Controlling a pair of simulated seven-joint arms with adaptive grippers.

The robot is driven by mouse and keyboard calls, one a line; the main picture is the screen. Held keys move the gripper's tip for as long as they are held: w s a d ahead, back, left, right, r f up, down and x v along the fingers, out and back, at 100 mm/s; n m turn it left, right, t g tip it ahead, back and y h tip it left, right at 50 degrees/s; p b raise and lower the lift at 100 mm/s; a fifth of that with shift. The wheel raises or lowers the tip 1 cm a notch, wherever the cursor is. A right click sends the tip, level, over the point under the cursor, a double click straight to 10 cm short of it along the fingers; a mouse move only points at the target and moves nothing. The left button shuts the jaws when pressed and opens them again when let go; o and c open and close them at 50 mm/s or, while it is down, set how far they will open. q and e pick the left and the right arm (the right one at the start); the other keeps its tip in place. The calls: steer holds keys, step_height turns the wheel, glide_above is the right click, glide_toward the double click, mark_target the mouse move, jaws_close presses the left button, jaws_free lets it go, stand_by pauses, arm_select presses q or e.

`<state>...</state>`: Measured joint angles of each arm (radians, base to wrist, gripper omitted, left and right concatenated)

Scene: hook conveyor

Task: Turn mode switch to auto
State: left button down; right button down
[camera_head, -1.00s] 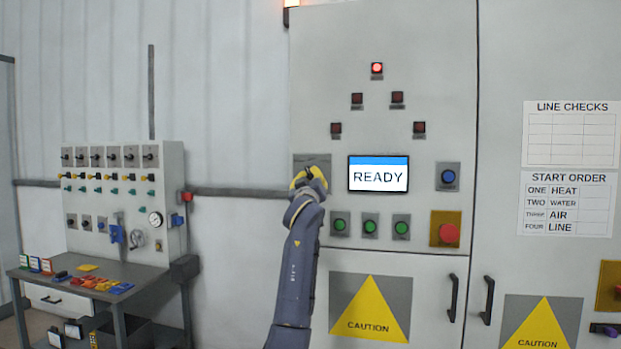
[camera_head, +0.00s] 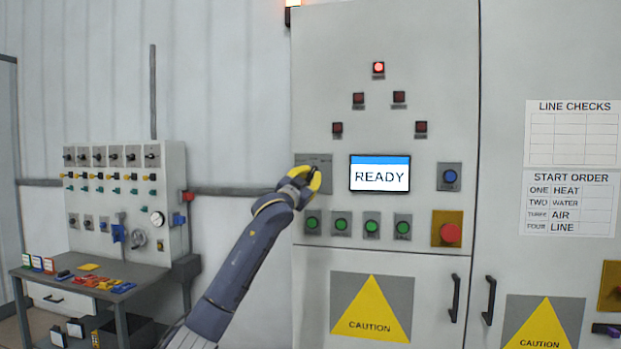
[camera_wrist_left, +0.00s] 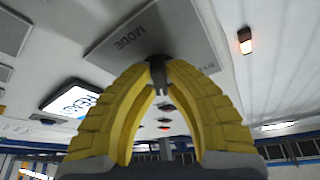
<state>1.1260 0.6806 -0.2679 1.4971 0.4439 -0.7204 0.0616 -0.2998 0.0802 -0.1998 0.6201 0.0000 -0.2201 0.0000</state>
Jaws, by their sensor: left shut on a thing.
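In the head view the plate (camera_head: 313,158) sits left of the READY screen (camera_head: 380,173). My left gripper (camera_head: 311,179) is at the plate, its yellow fingers shut on the knob, which they mostly hide in the head view. In the left wrist view both fingertips (camera_wrist_left: 158,66) meet around the knob. The knob's exact pointing direction cannot be told. My right gripper is not in view.
Green buttons (camera_head: 341,224) line the panel below the screen. A blue button (camera_head: 449,176) and a red mushroom button (camera_head: 450,233) are to the right. A workbench (camera_head: 90,275) with small coloured parts stands at the left.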

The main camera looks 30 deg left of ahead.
arm_select(q)
steer(key=shift+a+r+m+g+h, duration=0.1)
steer(key=shift+m+g+h, duration=0.4)
steer(key=shift+m, duration=1.5)
steer(key=shift+h, duration=0.4)
steer(key=c, duration=1.4)
jaws_free()
steer(key=v, duration=1.2)
